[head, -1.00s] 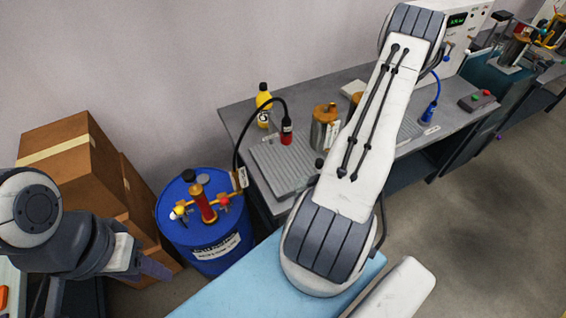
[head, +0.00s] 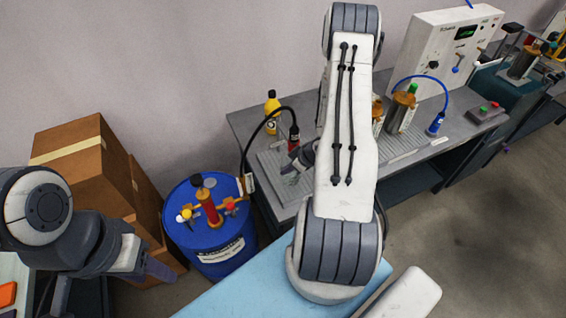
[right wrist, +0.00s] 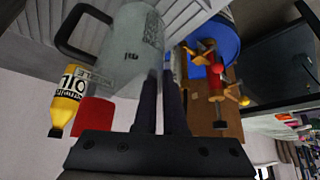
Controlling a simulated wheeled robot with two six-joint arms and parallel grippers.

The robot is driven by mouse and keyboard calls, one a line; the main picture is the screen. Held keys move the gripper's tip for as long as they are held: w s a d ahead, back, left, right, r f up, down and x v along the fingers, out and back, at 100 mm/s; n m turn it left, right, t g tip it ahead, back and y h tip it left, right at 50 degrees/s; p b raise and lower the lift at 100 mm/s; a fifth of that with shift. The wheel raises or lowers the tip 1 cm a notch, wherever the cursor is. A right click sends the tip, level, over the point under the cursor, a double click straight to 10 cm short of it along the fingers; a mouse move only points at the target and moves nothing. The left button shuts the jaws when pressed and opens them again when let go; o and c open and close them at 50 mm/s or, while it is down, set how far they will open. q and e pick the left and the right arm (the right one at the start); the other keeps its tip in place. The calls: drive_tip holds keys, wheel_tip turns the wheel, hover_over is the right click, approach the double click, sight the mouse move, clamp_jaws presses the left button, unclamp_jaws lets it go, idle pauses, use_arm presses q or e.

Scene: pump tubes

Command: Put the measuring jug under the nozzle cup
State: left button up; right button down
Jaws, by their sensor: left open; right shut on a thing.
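The measuring jug (right wrist: 128,55) is grey and see-through with printed marks and a dark handle, large in the right wrist view. My right gripper (right wrist: 162,88) is shut on the jug, its fingers at the jug's side. In the head view my right gripper (head: 296,164) shows only partly beside my forearm, over the ribbed tray, and the jug is hard to make out. The red nozzle cup (head: 294,137) hangs at the end of the black hose; a red part (right wrist: 94,118) shows beside the jug in the wrist view. My left gripper (head: 160,268) is open at the lower left.
A blue drum (head: 226,262) with a red pump (head: 208,206) stands left of the grey bench (head: 240,122). A yellow oil bottle (head: 272,114) is behind the hose. Metal canisters (head: 402,110), a blue nozzle (head: 436,124) and a control panel (head: 448,48) are further right. Cardboard boxes (head: 78,178) stand left.

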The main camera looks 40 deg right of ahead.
sight(283, 164)
drive_tip(key=w, duration=0.1)
drive_tip(key=w+p, duration=0.1)
drive_tip(key=w, duration=0.1)
drive_tip(key=shift+w+d+r, duration=0.15)
drive_tip(key=shift+d+r, duration=0.05)
drive_tip(key=shift+d, duration=0.1)
drive_tip(key=shift+f, duration=0.95)
drive_tip(key=shift+f, duration=0.1)
drive_tip(key=c, duration=1)
unclamp_jaws()
